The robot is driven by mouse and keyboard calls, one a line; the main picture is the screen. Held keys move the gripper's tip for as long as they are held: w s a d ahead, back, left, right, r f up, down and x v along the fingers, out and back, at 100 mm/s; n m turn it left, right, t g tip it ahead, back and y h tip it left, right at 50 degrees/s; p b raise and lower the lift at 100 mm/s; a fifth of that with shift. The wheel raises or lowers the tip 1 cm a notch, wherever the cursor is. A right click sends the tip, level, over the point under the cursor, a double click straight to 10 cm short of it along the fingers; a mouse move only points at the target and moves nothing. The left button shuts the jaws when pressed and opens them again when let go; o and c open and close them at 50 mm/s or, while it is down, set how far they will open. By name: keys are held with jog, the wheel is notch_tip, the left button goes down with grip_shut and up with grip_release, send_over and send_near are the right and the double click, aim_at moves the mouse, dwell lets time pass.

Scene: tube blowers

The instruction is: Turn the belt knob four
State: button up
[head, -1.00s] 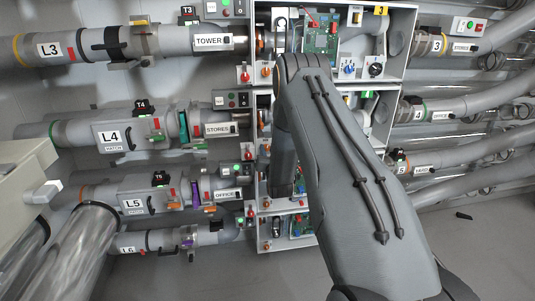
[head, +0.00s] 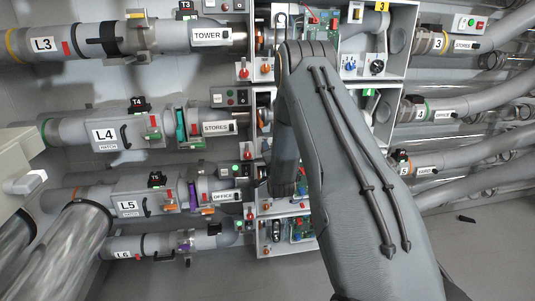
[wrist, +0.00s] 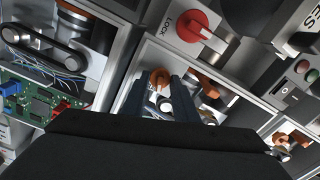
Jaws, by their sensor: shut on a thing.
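In the wrist view, the two dark fingers of my gripper (wrist: 159,98) stand on either side of an orange knob (wrist: 160,77) and are shut on it. The knob sits inside an open white-edged box. No label on this knob can be read, and its contact with the fingers is partly hidden. In the head view, my arm covers the middle of the boxes, and the fingertips and the held knob are hidden. The row four pipe, marked L4 (head: 105,135), has a STORES label (head: 216,128) left of the boxes.
A red LOCK knob (wrist: 190,25) is above the gripper in the wrist view. Another orange knob (wrist: 208,86) is just to the right. A green circuit board (wrist: 38,108) and a black belt (wrist: 45,42) are at left.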

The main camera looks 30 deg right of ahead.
jog(key=shift+m+b, duration=0.55)
jog(key=shift+m, duration=1.45)
jog(key=o, duration=0.8)
jog(key=shift+d, duration=0.1)
jog(key=shift+s, duration=0.1)
jog(key=b+v, duration=0.1)
jog(key=v, duration=0.6)
jog(key=shift+s, duration=0.35)
